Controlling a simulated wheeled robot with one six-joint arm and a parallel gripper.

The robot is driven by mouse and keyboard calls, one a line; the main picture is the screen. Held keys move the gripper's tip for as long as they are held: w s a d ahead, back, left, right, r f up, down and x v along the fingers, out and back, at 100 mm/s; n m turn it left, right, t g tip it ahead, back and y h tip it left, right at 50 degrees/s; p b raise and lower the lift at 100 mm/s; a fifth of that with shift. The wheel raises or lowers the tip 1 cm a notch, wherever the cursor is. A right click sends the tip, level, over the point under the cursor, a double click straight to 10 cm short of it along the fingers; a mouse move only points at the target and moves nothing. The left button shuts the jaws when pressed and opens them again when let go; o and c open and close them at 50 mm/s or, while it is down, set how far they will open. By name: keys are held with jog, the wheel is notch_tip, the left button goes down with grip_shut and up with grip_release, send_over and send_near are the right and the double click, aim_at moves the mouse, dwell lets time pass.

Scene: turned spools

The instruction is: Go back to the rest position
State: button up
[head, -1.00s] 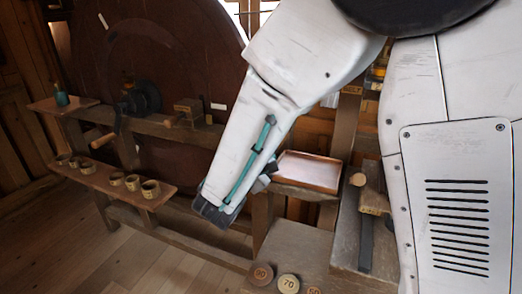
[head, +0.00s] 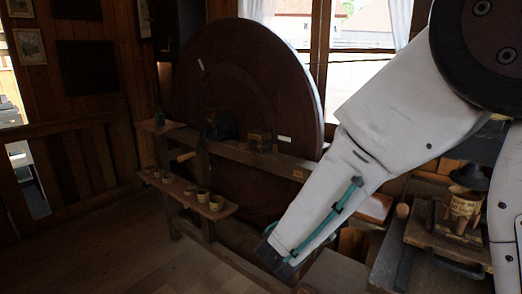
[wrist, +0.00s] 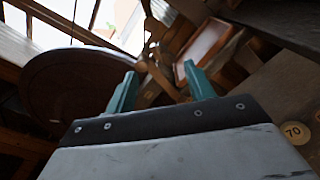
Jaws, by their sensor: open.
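My gripper (head: 280,262) is at the lower end of my white arm, in the lower middle of the head view; its fingers are hidden there. In the wrist view its two teal fingers (wrist: 162,88) stand well apart with nothing between them. The gripper is open and empty. It points towards the big dark wheel (wrist: 75,85) and a shallow wooden tray (wrist: 203,42), both beyond the fingers. A round wooden disc marked 70 (wrist: 293,131) lies at the right edge of the wrist view.
The large dark wheel (head: 245,75) stands behind a wooden frame. Several small cups (head: 203,196) sit on a low shelf at left. A labelled spool-like piece with a dark top (head: 462,206) stands on the right bench. Open floor (head: 120,255) lies at lower left.

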jog(key=s+d+f+m+g, duration=0.1)
jog(key=s+d+m+g, duration=0.45)
jog(key=s, duration=0.25)
jog(key=s+d+f+m+g, duration=0.2)
jog(key=s+d+m+g, duration=0.2)
jog(key=s+d+g, duration=0.3)
jog(key=s+a+r+m+y, duration=0.1)
jog(key=s+r+m+y, duration=0.2)
jog(key=s+m+y, duration=0.2)
jog(key=s+a+r+m+y, duration=0.1)
jog(key=s+r+m+y, duration=0.2)
jog(key=s, duration=0.8)
jog(key=m+y, duration=0.2)
jog(key=y, duration=0.1)
jog(key=shift+a+r, duration=0.3)
